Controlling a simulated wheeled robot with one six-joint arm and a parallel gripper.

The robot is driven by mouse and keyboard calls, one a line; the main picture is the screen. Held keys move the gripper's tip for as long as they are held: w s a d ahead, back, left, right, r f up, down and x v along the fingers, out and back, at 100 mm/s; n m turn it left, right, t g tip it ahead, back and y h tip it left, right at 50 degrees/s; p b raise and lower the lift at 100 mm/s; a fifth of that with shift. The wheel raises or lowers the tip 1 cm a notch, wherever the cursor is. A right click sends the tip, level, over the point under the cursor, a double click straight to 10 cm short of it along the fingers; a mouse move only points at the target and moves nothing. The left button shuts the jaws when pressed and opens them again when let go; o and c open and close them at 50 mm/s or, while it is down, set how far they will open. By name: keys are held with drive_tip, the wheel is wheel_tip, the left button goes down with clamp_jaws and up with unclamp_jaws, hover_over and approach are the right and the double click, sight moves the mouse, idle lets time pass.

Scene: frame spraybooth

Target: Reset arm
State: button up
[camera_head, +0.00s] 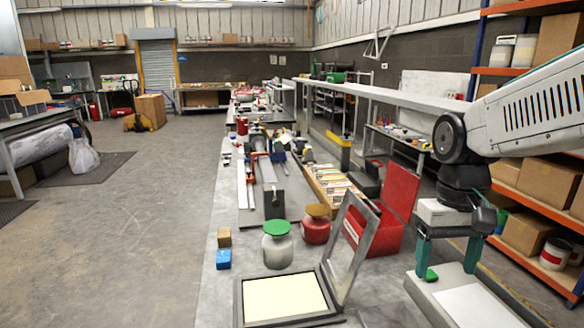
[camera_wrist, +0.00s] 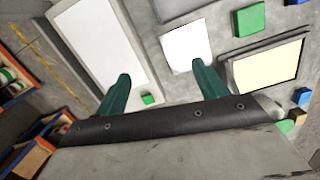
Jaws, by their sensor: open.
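My gripper (camera_head: 446,272) hangs from the arm at the right of the head view, with its two teal fingers pointing down and spread apart. A white panel (camera_head: 478,306) lies on a grey base under the gripper.
On the bench are a frame with a cream panel (camera_head: 284,300), a tilted grey frame (camera_head: 354,246), a green-lidded jar (camera_head: 278,250), an orange-lidded red jar (camera_head: 316,229), a blue block (camera_head: 223,259) and a red toolbox (camera_head: 401,190). Shelves with boxes (camera_head: 527,233) stand right. Floor at left is open.

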drive_tip(key=s+t, duration=0.2)
drive_tip(key=s, duration=1.2)
drive_tip(key=shift+s+d+r+t, duration=0.2)
drive_tip(key=shift+s+d+t, duration=0.1)
drive_tip(key=shift+s, duration=0.1)
